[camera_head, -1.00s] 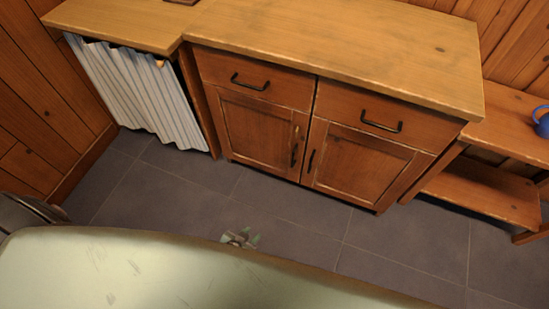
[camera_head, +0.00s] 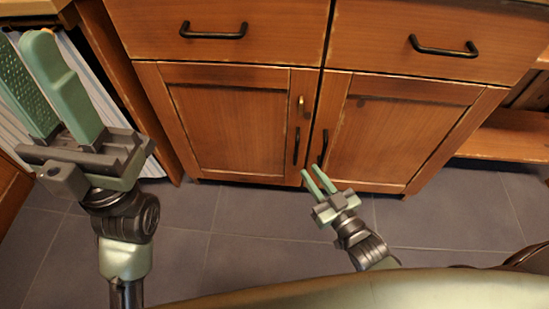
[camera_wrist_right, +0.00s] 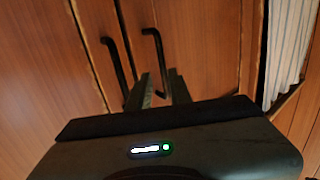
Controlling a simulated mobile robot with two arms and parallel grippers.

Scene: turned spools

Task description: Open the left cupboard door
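The left cupboard door (camera_head: 230,125) is a shut wooden panel door below a drawer. Its black upright handle (camera_head: 296,145) is near its right edge. My right gripper (camera_head: 311,170) is low in front of the doors, near the handles' lower ends, with its fingers a little apart. In the right wrist view the left door's handle (camera_wrist_right: 153,50) runs down toward the gap between my fingers (camera_wrist_right: 162,84); I cannot tell if they touch it. My left gripper (camera_head: 22,38) is at the far left, fingers apart and empty, away from the door.
The right cupboard door (camera_head: 395,135) is shut, with its own handle (camera_head: 324,146) close beside the other. Two drawers with black handles (camera_head: 213,31) are above. A striped curtain (camera_head: 70,75) hangs at the left. A shelf (camera_head: 510,135) stands at the right. Grey floor (camera_head: 240,240) is clear.

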